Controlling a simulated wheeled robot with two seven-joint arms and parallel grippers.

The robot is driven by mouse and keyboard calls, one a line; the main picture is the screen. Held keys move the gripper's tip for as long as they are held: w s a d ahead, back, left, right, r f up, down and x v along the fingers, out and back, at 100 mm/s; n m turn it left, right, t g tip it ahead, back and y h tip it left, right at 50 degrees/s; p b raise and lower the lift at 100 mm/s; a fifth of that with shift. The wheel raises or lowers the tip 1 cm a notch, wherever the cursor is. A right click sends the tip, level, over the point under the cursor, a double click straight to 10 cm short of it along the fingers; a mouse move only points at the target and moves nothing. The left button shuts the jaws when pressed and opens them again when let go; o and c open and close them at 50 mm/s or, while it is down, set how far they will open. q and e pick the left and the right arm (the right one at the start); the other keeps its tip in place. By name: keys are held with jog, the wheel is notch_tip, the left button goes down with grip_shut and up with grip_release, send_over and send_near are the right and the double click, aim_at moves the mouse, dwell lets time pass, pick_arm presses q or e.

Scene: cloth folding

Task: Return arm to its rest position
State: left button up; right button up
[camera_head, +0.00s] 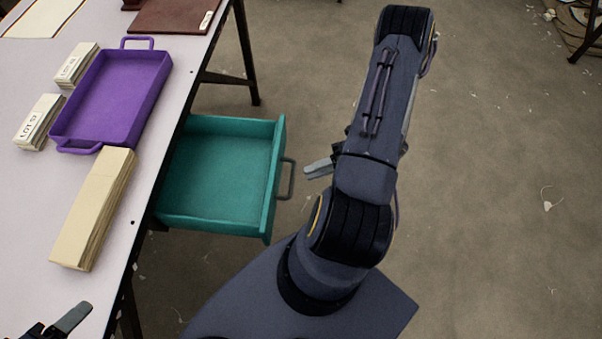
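My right arm (375,130) rises through the middle of the view, folded up over the floor beside the table. My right gripper (319,169) is mostly hidden behind that arm. A pale finger sticks out to the left, close to the handle of the teal drawer, with floor showing between them. No cloth shows at it. My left gripper (64,322) is partly in view at the bottom left, over the table's near edge. One grey finger shows, and the rest is dark or cut off by the frame. I cannot tell whether either gripper is open.
An open teal drawer (222,172) juts right from the table (165,118) and looks empty. An empty purple tray (112,92) lies on the table. Folded cream cloth (95,208) and two labelled stacks (76,64) (39,121) lie around it. Floor on the right is mostly clear.

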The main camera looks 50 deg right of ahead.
jog(key=shift+s+d+r, duration=0.1)
jog(key=shift+s+d, duration=0.25)
jog(key=shift+d, duration=0.2)
jog(key=a+r+m+g+h, duration=0.1)
jog(key=a+r+m+h, duration=0.5)
jog(key=r+m, duration=0.75)
jog(key=a+r+m+g+h, duration=0.1)
jog(key=a+r+m+h, duration=0.3)
jog(key=a+r+m, duration=0.9)
jog(key=d+r+m+p, duration=0.4)
jog(key=r+p, duration=0.7)
jog(key=p, duration=0.4)
jog(key=shift+d+r, duration=0.35)
jog(key=shift+d, duration=0.3)
